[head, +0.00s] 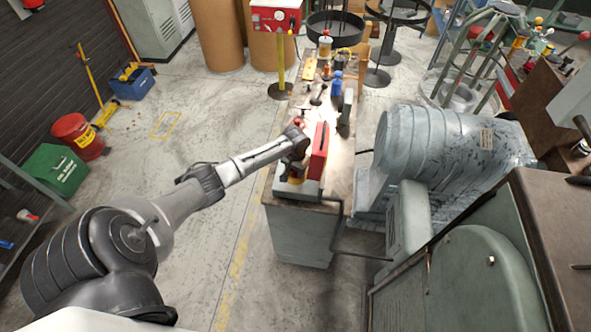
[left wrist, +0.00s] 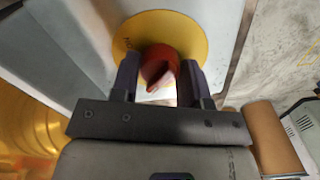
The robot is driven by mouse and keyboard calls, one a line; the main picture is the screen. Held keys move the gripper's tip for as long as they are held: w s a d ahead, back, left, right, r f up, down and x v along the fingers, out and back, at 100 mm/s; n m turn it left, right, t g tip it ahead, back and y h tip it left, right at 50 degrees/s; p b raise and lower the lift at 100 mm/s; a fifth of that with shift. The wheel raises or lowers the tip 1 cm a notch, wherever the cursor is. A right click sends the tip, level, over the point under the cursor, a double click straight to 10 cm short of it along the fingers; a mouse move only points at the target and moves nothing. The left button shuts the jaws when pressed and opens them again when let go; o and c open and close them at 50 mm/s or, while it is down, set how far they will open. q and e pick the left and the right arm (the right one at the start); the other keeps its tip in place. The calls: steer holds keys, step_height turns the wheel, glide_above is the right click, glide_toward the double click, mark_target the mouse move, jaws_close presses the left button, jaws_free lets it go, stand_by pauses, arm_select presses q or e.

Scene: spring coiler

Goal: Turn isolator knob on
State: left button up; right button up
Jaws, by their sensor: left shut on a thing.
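The isolator knob (left wrist: 160,66) is red and sits at the centre of a round yellow plate (left wrist: 190,30) in the left wrist view. The plate is fixed on a pale grey housing (left wrist: 60,35). My left gripper (left wrist: 157,80) has one dark finger on each side of the knob and is shut on it. In the head view my left gripper (head: 296,160) is at the near end of the workbench, and the arm largely hides the knob there. The knob's setting cannot be read clearly. My right gripper is not in view.
A large grey machine (head: 440,140) is just right of the bench. A red bin (head: 78,135) and green box (head: 56,170) stand at the left. The floor between is clear.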

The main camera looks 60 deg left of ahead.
arm_select(q)
steer(key=m+p, duration=0.2)
steer(key=m, duration=0.1)
steer(key=shift+r, duration=0.1)
steer(key=m+p, duration=0.1)
steer(key=m, duration=0.3)
steer(key=shift+m, duration=0.3)
steer(key=m, duration=0.2)
steer(key=shift+m+p, duration=0.3)
steer(key=m, duration=0.2)
steer(key=shift+m, duration=0.4)
steer(key=m, duration=0.3)
steer(key=shift+m+b, duration=0.3)
steer(key=shift+m, duration=0.5)
steer(key=o, duration=0.9)
